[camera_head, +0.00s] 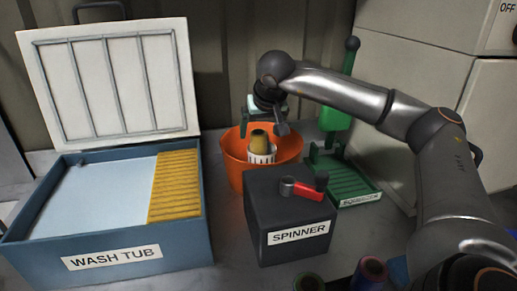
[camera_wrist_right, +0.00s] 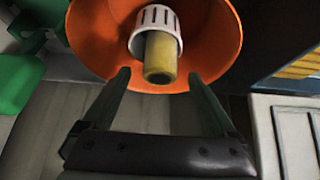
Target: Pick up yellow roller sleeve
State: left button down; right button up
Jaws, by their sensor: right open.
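The yellow roller sleeve (camera_head: 260,141) stands upright in a white slotted basket (camera_head: 262,155) inside the orange bucket (camera_head: 233,172). In the right wrist view the sleeve (camera_wrist_right: 160,57) sticks out of the white basket (camera_wrist_right: 155,18), its hollow end towards the camera. My right gripper (camera_head: 264,130) hangs over the bucket, close to the sleeve. In the right wrist view its two fingers (camera_wrist_right: 159,80) are spread wide with nothing between them, and the sleeve's end shows just beyond the tips. My left gripper is not in view.
A dark spinner box (camera_head: 258,203) with a red handle (camera_head: 308,192) stands in front of the bucket. The blue wash tub (camera_head: 120,245), lid raised, is at left. A green stand (camera_head: 342,180) is to the right. More rollers (camera_head: 371,272) lie at the front edge.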

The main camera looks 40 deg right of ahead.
aim_at(259, 133)
jog(key=x, duration=0.3)
jog(key=shift+w+d+f, duration=0.1)
jog(key=shift+w+f, duration=0.1)
jog(key=shift+f, duration=0.15)
jog(key=shift+r, duration=0.1)
grip_shut()
dwell(0.4)
